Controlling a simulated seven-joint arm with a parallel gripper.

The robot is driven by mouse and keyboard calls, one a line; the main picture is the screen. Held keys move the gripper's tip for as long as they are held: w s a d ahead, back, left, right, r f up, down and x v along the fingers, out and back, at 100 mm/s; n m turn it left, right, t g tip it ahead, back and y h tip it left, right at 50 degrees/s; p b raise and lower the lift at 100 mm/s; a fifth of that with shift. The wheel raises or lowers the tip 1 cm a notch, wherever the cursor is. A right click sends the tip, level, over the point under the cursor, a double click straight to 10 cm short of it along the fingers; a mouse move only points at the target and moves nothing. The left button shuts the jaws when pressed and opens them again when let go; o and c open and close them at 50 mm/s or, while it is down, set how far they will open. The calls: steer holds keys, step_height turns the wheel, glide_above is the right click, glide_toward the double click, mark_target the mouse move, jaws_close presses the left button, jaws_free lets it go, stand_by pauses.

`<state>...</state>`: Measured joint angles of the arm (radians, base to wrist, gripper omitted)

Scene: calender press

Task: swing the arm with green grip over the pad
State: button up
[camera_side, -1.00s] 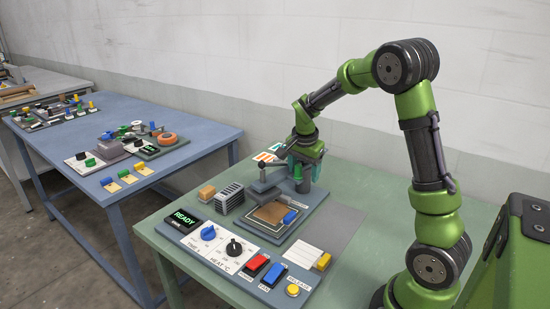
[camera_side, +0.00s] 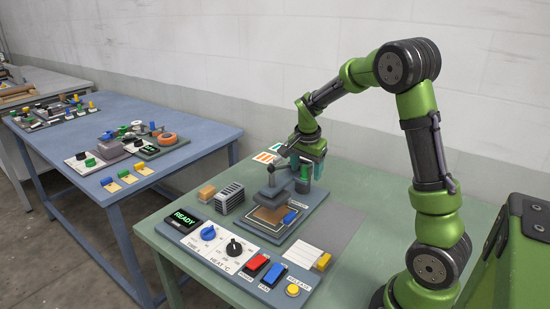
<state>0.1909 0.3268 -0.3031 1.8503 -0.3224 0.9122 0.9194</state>
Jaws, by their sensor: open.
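The press's dark swing arm carries a flat grey plate (camera_side: 271,191) on a short post. The plate covers the back left part of the brown pad (camera_side: 269,214), whose front stays uncovered. A dark green post (camera_side: 303,181) stands to the right of the plate. My gripper (camera_side: 309,163), with teal fingers, is open above and behind this post, at the far end of the swing arm. The green grip cannot be made out clearly; my gripper may hide it. Whether the fingers touch it I cannot tell.
A blue-handled piece (camera_side: 289,217) lies at the pad's right edge. A ribbed grey block (camera_side: 229,197) and an orange block (camera_side: 207,193) stand to the left. The front panel has a READY display (camera_side: 184,217), knobs and buttons. A bare grey mat (camera_side: 333,226) lies to the right.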

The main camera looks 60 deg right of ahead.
steer(key=shift+r, duration=3.6)
steer(key=s+a+r+n+t+y, duration=0.2)
steer(key=s+a+n, duration=0.5)
steer(key=a, duration=0.5)
steer(key=s+a+r+n+t+y, duration=0.2)
steer(key=s+a+n+t, duration=0.2)
steer(key=s+a+n, duration=0.3)
steer(key=a, duration=0.5)
steer(key=shift+a+r+y, duration=0.25)
steer(key=shift+a+y, duration=0.05)
steer(key=shift+a, duration=0.1)
